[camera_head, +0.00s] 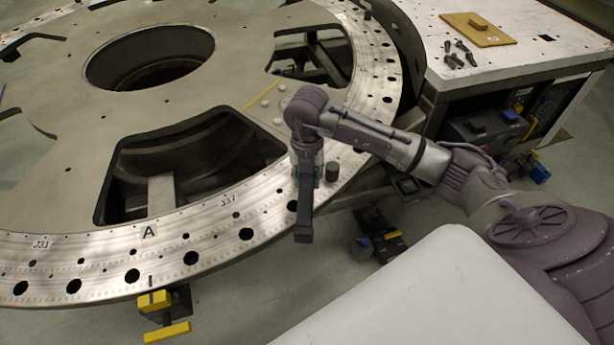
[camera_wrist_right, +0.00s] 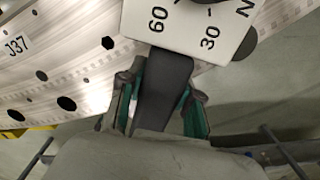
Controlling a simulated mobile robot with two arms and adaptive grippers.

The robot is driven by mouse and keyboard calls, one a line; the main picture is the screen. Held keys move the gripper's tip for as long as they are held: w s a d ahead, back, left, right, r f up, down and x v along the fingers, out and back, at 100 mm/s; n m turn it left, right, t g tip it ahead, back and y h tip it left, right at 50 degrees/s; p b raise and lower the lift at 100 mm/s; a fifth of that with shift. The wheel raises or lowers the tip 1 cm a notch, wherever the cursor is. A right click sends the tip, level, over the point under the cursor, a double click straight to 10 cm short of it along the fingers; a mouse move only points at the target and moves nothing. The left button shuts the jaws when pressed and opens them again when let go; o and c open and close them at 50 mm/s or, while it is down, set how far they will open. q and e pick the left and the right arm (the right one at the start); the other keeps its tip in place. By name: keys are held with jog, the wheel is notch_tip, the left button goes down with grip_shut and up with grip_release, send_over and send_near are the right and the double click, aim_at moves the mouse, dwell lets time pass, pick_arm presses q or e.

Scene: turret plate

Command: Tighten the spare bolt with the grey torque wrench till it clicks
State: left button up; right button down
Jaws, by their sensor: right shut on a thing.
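My right gripper (camera_head: 307,170) is over the outer ring of the turret plate, pointing down. It is shut on a dark grey bar, the torque wrench (camera_head: 303,220), whose end sticks out towards the ring's near edge. In the right wrist view, the green-padded fingers (camera_wrist_right: 162,100) hold the wrench's dark handle (camera_wrist_right: 164,75); a pale scale block marked 60 and 30 (camera_wrist_right: 180,28) is beyond it. A dark upright cylinder (camera_head: 332,172) stands on the ring just right of the gripper; I cannot tell whether it is the spare bolt. Whether the wrench touches any bolt is hidden. My left gripper is out of view.
The turret plate (camera_head: 70,120) has large openings and a ring of dark holes. Several dark bolts (camera_head: 460,52) lie on the white-topped cart (camera_head: 540,55) beside a yellow board (camera_head: 478,28). A yellow clamp (camera_head: 155,300) hangs at the plate's near rim.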

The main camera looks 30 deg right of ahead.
jog(key=shift+w+f+b, duration=0.1)
jog(key=shift+f+b, duration=0.15)
jog(key=shift+b, duration=0.05)
dwell(0.7)
dwell(0.4)
jog(key=shift+w+a+m, duration=1.2)
jog(key=shift+w+a, duration=0.5)
jog(key=shift+a, duration=0.25)
jog(key=shift+w+a+f+m+b, duration=0.1)
jog(key=shift+w+a+m+b, duration=0.4)
jog(key=shift+w+a, duration=0.4)
jog(key=shift+w+a+m+b, duration=0.25)
jog(key=shift+w+a+m, duration=0.4)
jog(key=shift+w, duration=0.4)
jog(key=shift+w+a, duration=0.1)
jog(key=shift+w, duration=0.05)
jog(key=shift+w+a+m+b, duration=0.25)
jog(key=shift+w+a+m, duration=0.05)
jog(key=shift+w, duration=0.2)
jog(key=shift+w+a+m+b, duration=0.25)
jog(key=shift+w+a, duration=0.05)
jog(key=shift+w, duration=0.2)
jog(key=shift+w+a+m+b, duration=0.25)
jog(key=shift+w+b, duration=0.05)
jog(key=shift+w, duration=0.3)
jog(key=shift+w+a+m+b, duration=0.25)
jog(key=shift+w+b, duration=0.05)
jog(key=shift+w, duration=0.3)
